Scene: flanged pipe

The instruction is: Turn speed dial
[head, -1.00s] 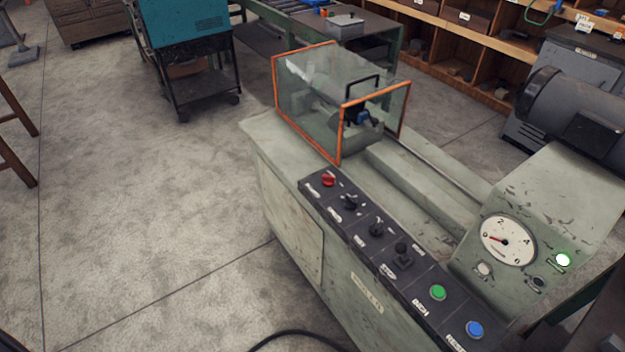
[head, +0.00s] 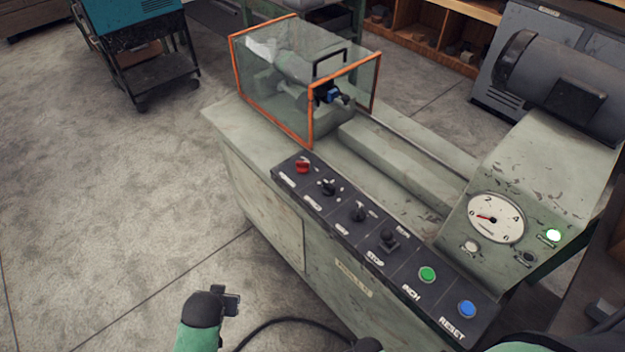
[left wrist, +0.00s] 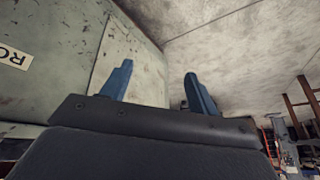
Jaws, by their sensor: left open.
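The machine's sloping black control panel (head: 318,207) carries a red knob (head: 303,167), two black knobs (head: 327,187) (head: 359,212) and a black lever-like control (head: 389,240). The labels by the knobs are too small to read, so I cannot tell which is the speed dial. A round white gauge (head: 496,219) has a red needle pointing left, near 0. My left gripper (head: 232,300) is in front of the machine, low and apart from the panel. In the left wrist view its two blue fingers (left wrist: 158,85) are spread and empty. My right gripper cannot be made out.
A green button (head: 427,274) and a blue button (head: 467,309) sit at the panel's near end. An orange-framed clear guard (head: 310,125) stands on the machine's far end. A black cable (head: 290,320) lies by its base.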

